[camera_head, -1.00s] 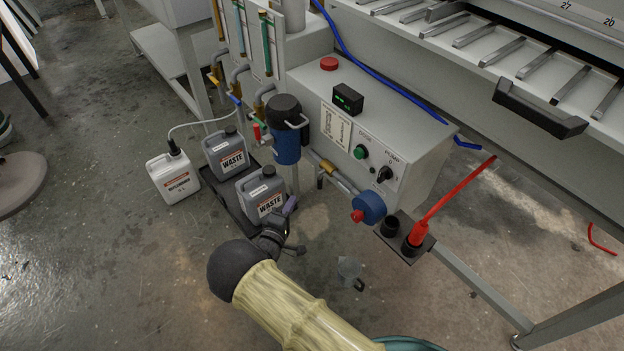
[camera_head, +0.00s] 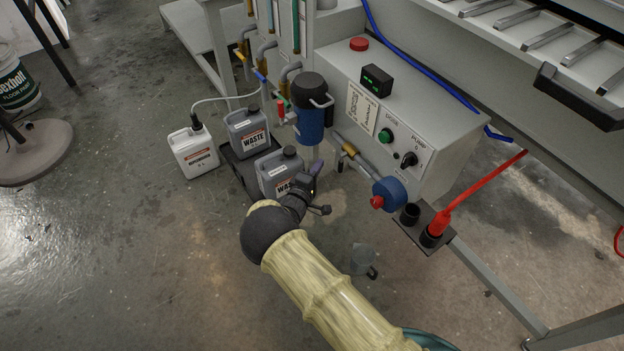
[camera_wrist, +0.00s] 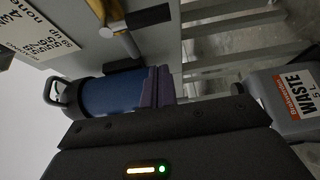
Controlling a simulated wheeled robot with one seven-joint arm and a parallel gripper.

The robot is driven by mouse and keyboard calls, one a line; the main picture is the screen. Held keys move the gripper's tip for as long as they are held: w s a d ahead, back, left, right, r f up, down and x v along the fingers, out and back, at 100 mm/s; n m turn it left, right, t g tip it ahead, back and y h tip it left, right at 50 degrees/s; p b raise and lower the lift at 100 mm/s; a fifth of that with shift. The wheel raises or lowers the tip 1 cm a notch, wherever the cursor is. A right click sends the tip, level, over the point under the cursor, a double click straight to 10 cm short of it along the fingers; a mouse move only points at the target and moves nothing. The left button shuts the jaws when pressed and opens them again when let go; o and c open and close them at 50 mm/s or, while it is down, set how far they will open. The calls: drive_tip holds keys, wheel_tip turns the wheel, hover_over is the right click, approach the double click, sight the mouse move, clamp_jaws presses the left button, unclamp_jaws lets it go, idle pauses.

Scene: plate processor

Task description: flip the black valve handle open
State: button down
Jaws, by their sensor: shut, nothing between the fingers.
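The black valve handle (camera_head: 340,163) hangs down from a brass valve (camera_head: 349,149) on the pipe at the front of the grey machine. In the wrist view a black bar, seemingly this handle (camera_wrist: 149,17), shows at the top beside the brass valve (camera_wrist: 104,12). My gripper (camera_head: 317,168) is shut and empty, its purple fingers apart from the handle, to its left and slightly lower in the head view. In the wrist view the fingertips (camera_wrist: 158,84) overlap the lower end of the blue filter housing; I cannot tell whether they touch it.
The blue filter housing (camera_head: 311,125) stands left of the valve. Waste canisters (camera_head: 246,136) sit in a black tray beside my wrist. A blue round fitting with a red knob (camera_head: 388,194) is to the right. A clear jug (camera_head: 362,260) stands on the floor.

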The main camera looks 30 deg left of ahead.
sight(341, 164)
drive_tip(key=w+d, duration=0.1)
drive_tip(key=w+d+b, duration=0.1)
drive_tip(key=d, duration=0.1)
drive_tip(key=shift+w+d+b, duration=0.2)
drive_tip(key=shift+d+b, duration=0.05)
drive_tip(key=shift+b, duration=0.05)
idle(0.3)
drive_tip(key=shift+w+d, duration=0.1)
drive_tip(key=shift+w, duration=0.1)
